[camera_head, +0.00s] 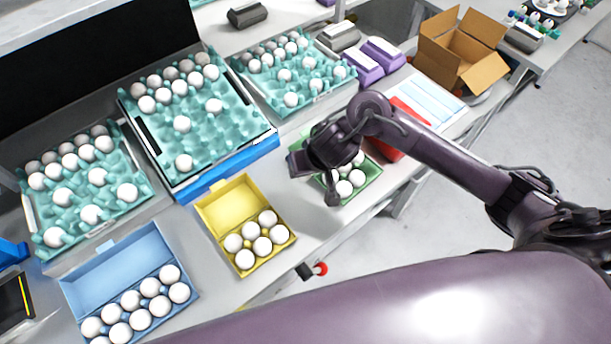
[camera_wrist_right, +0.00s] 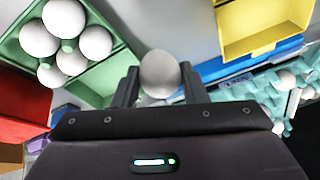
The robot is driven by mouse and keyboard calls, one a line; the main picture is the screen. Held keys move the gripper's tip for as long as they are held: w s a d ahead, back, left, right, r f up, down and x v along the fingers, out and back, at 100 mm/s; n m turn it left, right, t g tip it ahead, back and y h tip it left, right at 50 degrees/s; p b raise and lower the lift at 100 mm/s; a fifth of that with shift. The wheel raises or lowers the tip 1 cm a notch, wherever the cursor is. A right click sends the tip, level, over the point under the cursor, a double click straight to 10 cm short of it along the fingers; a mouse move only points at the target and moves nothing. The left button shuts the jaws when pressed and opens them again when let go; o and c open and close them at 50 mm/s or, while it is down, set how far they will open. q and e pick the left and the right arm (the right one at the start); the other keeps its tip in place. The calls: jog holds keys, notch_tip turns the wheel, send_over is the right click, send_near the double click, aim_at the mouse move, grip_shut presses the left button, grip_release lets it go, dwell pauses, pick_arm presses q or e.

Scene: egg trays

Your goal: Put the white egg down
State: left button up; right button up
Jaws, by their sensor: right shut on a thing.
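In the right wrist view a white egg (camera_wrist_right: 160,74) sits between the two fingers of my right gripper (camera_wrist_right: 162,88), which is shut on it. Beside it, at the left of that view, is a green egg carton (camera_wrist_right: 108,72) holding several white eggs. In the head view my right gripper (camera_head: 318,180) is over the left part of the green carton (camera_head: 372,180); the held egg is hidden there. I cannot tell its height above the table. My left gripper is not in view.
A yellow carton (camera_head: 222,207) and a blue carton (camera_head: 110,270), both open with several eggs, stand to the left. Teal trays (camera_head: 200,125) with eggs stand behind. A red box (camera_head: 392,150) is right of the green carton. Bare table lies between the yellow and green cartons.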

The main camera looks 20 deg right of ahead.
notch_tip(320, 180, up, 12)
jog(key=p, duration=0.6)
jog(key=w+d+f+b, duration=0.1)
jog(key=d+f+b, duration=0.2)
jog(key=b, duration=1.1)
jog(key=shift+d+f, duration=0.35)
jog(key=shift+d, duration=0.9)
jog(key=s+d+f+b, duration=0.1)
jog(key=d+f+b, duration=0.3)
jog(key=d, duration=0.9)
notch_tip(320, 180, down, 2)
jog(key=shift+s+f, duration=0.15)
jog(key=shift+s, duration=0.2)
